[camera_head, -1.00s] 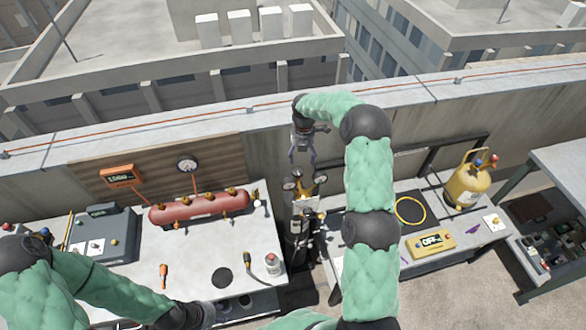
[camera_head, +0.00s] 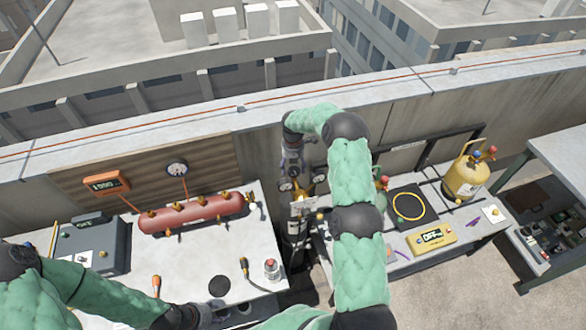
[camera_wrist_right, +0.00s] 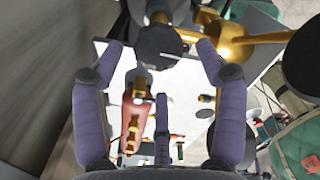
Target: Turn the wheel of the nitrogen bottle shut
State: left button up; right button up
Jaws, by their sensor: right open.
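The nitrogen bottle (camera_head: 294,225) stands upright in the gap between the two benches, with brass fittings and small gauges at its top. My right gripper (camera_head: 293,170) points down just above the bottle's top, which it partly hides. In the right wrist view, my right gripper (camera_wrist_right: 163,50) is open. A dark round wheel (camera_wrist_right: 158,42) shows between and slightly beyond its fingertips, beside brass fittings (camera_wrist_right: 240,45); I cannot tell whether a finger touches it. My left gripper (camera_head: 212,314) is low over the left bench's front edge; its fingers are unclear.
The left bench carries a red manifold (camera_head: 190,213), a grey case (camera_head: 92,247) and a small jar (camera_head: 271,270). The right bench holds a yellow device (camera_head: 431,238), a yellow hose ring (camera_head: 409,206) and a yellow cylinder (camera_head: 465,178). A parapet wall runs behind.

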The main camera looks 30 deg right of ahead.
aim_at(294, 171)
jog(key=shift+f, duration=1.3)
jog(key=shift+s, duration=0.1)
jog(key=c, duration=1)
jog(key=shift+f, duration=0.1)
jog(key=shift+c, duration=0.6)
